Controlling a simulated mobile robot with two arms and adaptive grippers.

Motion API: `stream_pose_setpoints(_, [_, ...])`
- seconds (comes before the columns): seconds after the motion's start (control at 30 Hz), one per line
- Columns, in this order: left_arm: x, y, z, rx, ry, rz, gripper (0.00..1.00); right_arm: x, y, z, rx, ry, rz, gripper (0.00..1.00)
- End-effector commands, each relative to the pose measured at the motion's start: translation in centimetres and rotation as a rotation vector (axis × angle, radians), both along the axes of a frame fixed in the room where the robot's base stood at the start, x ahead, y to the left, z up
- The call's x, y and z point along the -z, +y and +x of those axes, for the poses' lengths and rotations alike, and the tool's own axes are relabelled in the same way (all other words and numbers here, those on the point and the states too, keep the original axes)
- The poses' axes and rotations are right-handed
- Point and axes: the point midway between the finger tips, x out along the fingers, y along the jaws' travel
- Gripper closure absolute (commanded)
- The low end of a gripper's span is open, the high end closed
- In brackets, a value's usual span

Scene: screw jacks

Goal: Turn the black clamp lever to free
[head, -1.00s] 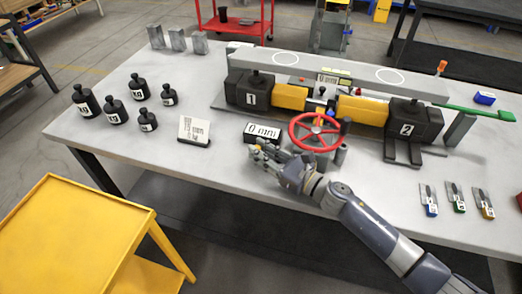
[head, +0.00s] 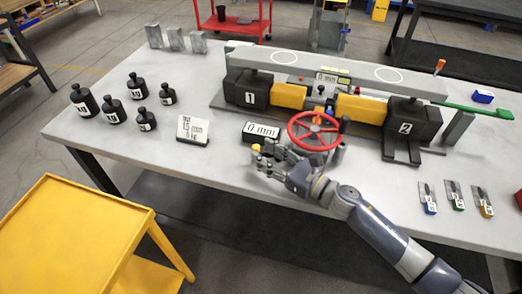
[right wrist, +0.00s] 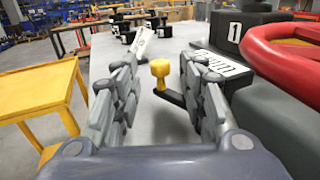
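The black clamp lever (right wrist: 173,97) shows in the right wrist view as a short dark bar with a yellow knob (right wrist: 160,75) at its end. The knob also shows in the head view (head: 256,148), left of the red handwheel (head: 314,131). My right gripper (right wrist: 155,88) is open, with one finger on each side of the lever and knob. Gaps show between the knob and both fingers. In the head view my right gripper (head: 266,160) is low over the table's front part. The lever's pivot end is hidden behind a finger. My left gripper is not in view.
A "0 mm" block (head: 261,132) and a tilted white sign (head: 193,130) stand behind the gripper. Jack blocks 1 (head: 248,90) and 2 (head: 412,119) stand farther back. Several black weights (head: 112,110) are at left. Bare tabletop (head: 200,170) lies left of the gripper.

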Motion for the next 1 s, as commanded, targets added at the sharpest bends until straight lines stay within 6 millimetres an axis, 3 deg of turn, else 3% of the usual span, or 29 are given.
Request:
stream_pose_setpoints(0.3, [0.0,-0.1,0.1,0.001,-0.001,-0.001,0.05,0.1,-4.9,-4.1,0.001,0.002,-0.002,0.61])
stream_pose_setpoints(0.5, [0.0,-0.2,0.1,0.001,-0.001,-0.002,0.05,0.0,-6.7,-5.7,0.0,0.001,-0.001,0.61])
stream_pose_setpoints(0.93, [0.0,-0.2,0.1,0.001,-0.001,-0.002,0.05,-0.1,-7.4,-6.2,-0.001,-0.002,-0.001,0.61])
stream_pose_setpoints(1.0, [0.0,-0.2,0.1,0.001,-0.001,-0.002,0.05,-0.1,-7.3,-6.2,-0.002,-0.001,0.0,0.74])
